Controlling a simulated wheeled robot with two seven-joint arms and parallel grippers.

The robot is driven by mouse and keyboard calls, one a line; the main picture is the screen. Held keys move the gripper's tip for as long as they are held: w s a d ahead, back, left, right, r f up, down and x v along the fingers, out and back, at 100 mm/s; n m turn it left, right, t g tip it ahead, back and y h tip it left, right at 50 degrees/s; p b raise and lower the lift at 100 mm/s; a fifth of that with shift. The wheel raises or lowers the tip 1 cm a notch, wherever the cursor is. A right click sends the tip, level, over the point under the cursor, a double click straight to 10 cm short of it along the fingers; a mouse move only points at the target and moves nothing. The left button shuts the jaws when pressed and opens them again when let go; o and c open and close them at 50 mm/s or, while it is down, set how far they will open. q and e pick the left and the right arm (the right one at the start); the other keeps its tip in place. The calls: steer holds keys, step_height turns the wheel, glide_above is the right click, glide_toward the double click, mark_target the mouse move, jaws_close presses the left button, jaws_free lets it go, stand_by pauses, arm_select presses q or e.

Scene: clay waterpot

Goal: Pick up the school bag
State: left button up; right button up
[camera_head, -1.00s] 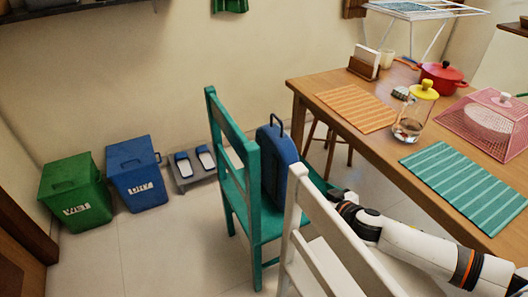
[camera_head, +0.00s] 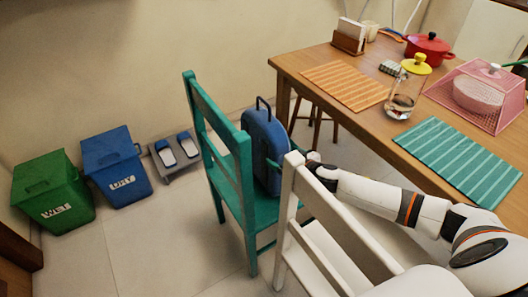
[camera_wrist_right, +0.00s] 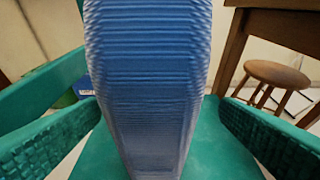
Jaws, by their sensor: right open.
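The blue school bag (camera_head: 262,145) stands upright on the seat of the teal chair (camera_head: 205,130), its handle loop on top. In the right wrist view the bag's ribbed narrow side (camera_wrist_right: 150,70) fills the middle. My right gripper (camera_head: 313,160) is beside the bag in the head view, partly hidden by the white chair. My left gripper is not in view.
The white chair (camera_head: 330,225) stands in front of my right forearm. The wooden table (camera_head: 345,115) is at right with mats, a glass jar (camera_head: 406,90) and a red pot (camera_head: 427,47). A stool (camera_wrist_right: 277,75) stands behind. Green (camera_head: 50,190) and blue (camera_head: 115,165) bins are at left.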

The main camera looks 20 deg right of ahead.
steer(key=x, duration=0.5)
steer(key=shift+w+a+r, duration=0.25)
steer(key=shift+a+r, duration=0.05)
steer(key=shift+r, duration=0.05)
steer(key=shift+c, duration=0.4)
jaws_close()
steer(key=shift+r, duration=0.15)
